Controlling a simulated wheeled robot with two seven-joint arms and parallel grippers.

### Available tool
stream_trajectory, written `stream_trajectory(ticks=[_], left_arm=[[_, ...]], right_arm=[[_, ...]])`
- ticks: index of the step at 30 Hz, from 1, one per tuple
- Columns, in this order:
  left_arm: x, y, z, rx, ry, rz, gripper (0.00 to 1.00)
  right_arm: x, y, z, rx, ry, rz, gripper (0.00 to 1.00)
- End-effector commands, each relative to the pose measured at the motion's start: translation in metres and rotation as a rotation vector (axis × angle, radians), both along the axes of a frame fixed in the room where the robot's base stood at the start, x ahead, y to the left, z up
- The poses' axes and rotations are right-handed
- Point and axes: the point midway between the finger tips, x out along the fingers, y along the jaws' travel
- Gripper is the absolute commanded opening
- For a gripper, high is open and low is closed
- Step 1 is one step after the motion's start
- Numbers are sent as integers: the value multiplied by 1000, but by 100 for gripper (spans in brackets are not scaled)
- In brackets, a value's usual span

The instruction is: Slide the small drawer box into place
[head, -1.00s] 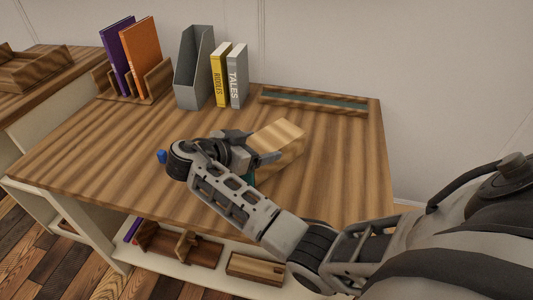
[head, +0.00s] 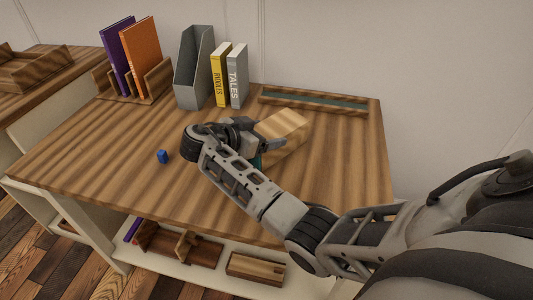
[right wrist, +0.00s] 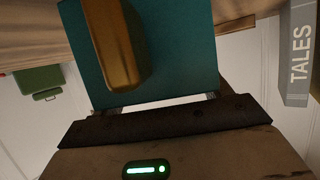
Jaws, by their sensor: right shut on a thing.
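The small drawer box (head: 286,129) is a pale wooden block-like box with a teal face. My right gripper (head: 257,138) is shut on it over the right middle of the desk top. In the right wrist view the teal face (right wrist: 175,45) fills the space in front of the gripper, with a brass-coloured handle (right wrist: 112,42) on it. My gripper and arm hide the box's near left side in the head view. I cannot tell whether the box touches the desk. My left gripper is not in view.
A long low wooden tray with a dark green inside (head: 315,101) lies along the desk's back right edge. A grey file holder (head: 193,70), yellow and grey books (head: 237,75) and a bookrack (head: 150,88) stand at back left. A small blue object (head: 163,157) lies on the bare desk top (head: 110,150).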

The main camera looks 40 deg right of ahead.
Motion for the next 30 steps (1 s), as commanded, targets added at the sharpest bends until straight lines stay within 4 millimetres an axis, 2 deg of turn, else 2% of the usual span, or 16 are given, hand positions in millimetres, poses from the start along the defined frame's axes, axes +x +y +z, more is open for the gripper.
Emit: stream_trajectory(ticks=[30], left_arm=[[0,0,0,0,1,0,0]], right_arm=[[43,-58,1,-2,-1,-1,45]])
